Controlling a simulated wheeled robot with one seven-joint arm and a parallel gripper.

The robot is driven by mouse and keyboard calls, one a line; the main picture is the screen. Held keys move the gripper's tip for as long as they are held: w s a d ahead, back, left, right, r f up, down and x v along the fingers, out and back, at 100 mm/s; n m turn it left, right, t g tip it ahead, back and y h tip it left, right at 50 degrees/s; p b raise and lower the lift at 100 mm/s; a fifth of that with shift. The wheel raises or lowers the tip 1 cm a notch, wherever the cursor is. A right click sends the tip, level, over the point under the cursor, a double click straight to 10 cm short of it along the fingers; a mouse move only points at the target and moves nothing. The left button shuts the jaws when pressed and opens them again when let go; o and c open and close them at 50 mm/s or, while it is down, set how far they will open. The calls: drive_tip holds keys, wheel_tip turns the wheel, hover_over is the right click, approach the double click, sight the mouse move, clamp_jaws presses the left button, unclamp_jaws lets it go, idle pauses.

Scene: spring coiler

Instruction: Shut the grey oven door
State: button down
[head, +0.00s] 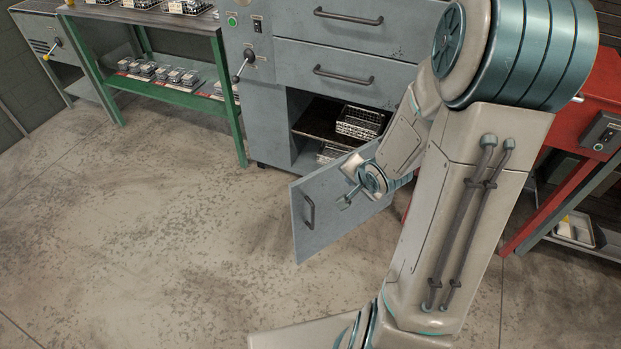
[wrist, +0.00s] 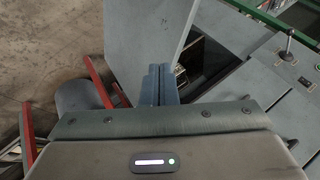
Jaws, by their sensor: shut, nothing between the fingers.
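The grey oven door (head: 326,218) stands open, swung out from the lower part of the grey cabinet. Its dark bar handle (head: 309,211) is near the free edge on the left. My gripper (head: 341,205) is shut and empty, in front of the door's handle-side face, to the right of the handle. In the wrist view the shut fingers (wrist: 160,86) overlap the lower part of the door panel (wrist: 140,38). I cannot tell whether they touch it. My arm hides the door's right end and hinge side.
The open compartment holds wire baskets (head: 360,122). Two drawers (head: 350,75) above it are shut. A green-framed table (head: 178,95) stands at left and a red bench (head: 590,120) at right. The floor (head: 150,230) before the cabinet is clear.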

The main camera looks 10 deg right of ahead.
wheel_tip(320, 180, down, 6)
drive_tip(key=a+m+y+b, duration=0.2)
drive_tip(key=m, duration=0.1)
drive_tip(key=t+b, duration=0.1)
drive_tip(key=b, duration=0.3)
approach(310, 183)
drive_tip(key=shift+y, duration=0.4)
drive_tip(key=shift+d+x, duration=0.15)
drive_tip(key=shift+x, duration=1.4)
drive_tip(key=shift+d+x, duration=0.1)
drive_tip(key=shift+x, duration=1.4)
drive_tip(key=shift+w+f, duration=0.1)
drive_tip(key=shift+f, duration=0.1)
